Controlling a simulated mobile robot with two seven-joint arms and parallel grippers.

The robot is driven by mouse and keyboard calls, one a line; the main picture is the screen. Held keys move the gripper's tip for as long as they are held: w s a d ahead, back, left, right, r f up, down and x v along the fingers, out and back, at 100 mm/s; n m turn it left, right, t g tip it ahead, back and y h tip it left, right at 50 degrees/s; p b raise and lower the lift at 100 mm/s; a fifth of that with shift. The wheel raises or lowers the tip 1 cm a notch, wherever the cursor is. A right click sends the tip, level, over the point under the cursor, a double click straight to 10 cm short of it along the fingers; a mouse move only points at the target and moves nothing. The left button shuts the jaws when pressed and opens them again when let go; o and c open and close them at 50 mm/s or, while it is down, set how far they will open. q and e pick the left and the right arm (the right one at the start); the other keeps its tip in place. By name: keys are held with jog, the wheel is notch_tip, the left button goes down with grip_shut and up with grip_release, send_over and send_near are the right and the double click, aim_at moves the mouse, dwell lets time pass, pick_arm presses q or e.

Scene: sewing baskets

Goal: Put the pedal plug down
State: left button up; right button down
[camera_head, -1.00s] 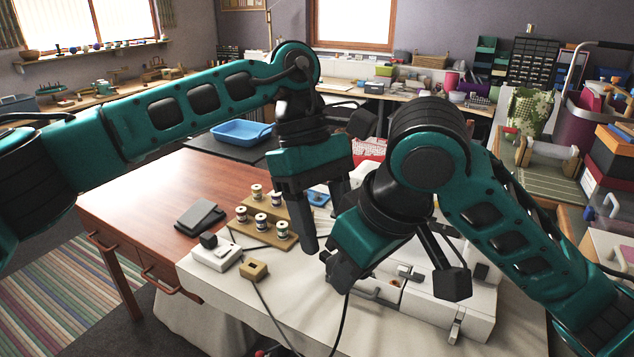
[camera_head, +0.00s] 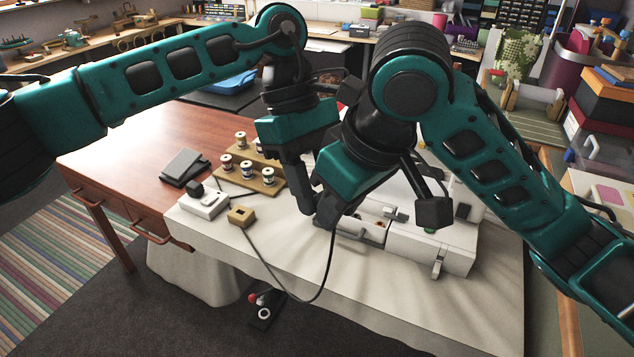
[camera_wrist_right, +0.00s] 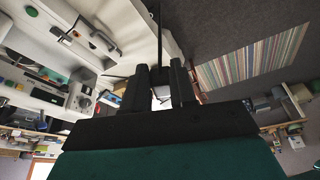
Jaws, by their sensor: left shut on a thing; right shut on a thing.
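The pedal plug itself is hidden between my gripper fingers. Its black cable (camera_head: 331,262) hangs from there in a loop past the table's front edge and rises toward a tan block (camera_head: 241,216). My right gripper (camera_head: 326,216) is shut at the cable's upper end, low over the sewing machine's left end. In the right wrist view, a thin dark cable-like line (camera_wrist_right: 158,35) runs to between its fingers. My left gripper (camera_head: 307,205) is shut with its fingertips against the right one's; what it grips is hidden, apparently the plug. The white sewing machine (camera_head: 430,250) lies partly behind my right arm.
A white box with a black knob (camera_head: 203,203) stands beside the tan block. Thread spools stand on a wooden rack (camera_head: 262,186) behind it; a dark grey flat case (camera_head: 185,168) lies to the left. The cloth's front strip (camera_head: 350,270) is clear. A dark pedal-like object (camera_head: 264,308) is on the floor.

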pick_arm(q)
jog(key=shift+c, duration=0.8)
jog(key=o, duration=0.8)
jog(key=shift+o, duration=0.2)
jog(key=shift+r, duration=0.1)
